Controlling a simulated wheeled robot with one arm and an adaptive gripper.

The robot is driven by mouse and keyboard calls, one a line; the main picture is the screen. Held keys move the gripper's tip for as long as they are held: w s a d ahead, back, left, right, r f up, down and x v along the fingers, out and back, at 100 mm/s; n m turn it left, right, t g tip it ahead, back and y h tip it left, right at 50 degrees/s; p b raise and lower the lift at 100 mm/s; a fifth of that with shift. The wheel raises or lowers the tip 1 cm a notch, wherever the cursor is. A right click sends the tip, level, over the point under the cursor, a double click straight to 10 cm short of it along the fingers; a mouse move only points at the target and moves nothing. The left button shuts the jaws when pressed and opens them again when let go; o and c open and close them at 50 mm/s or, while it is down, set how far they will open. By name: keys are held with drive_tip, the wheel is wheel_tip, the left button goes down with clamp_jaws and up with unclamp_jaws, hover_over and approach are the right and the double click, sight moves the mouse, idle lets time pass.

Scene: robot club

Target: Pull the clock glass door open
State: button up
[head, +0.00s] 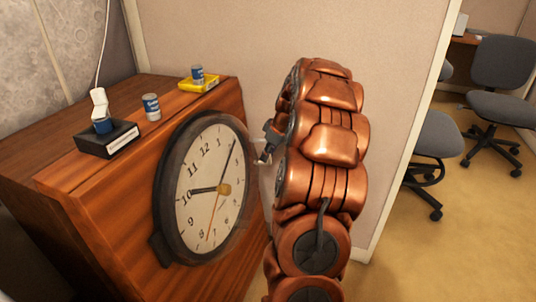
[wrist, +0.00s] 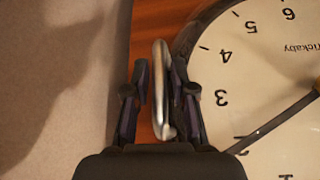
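The round clock (head: 208,188), with a cream face and a dark rim, is on the front of a wooden cabinet. The clear glass over its face is hard to make out, and I cannot tell whether the door stands ajar. In the wrist view, a curved metal handle (wrist: 160,85) sits beside the clock face (wrist: 260,75). My gripper (head: 266,152) is at the clock's right edge. In the wrist view, my gripper's fingers (wrist: 159,82) stand on both sides of the handle. A narrow gap shows between the left finger and the handle; the right finger is close to it or touching.
On the wooden cabinet top (head: 60,130) are a black box (head: 107,138) with a white item, a blue can (head: 151,107) and a yellow tray (head: 199,85) with another can. A partition wall (head: 390,60) stands behind my arm. Office chairs (head: 500,90) are at right.

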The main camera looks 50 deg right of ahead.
clamp_jaws()
drive_tip(key=shift+s+r, duration=0.1)
drive_tip(key=shift+s, duration=0.05)
idle(0.4)
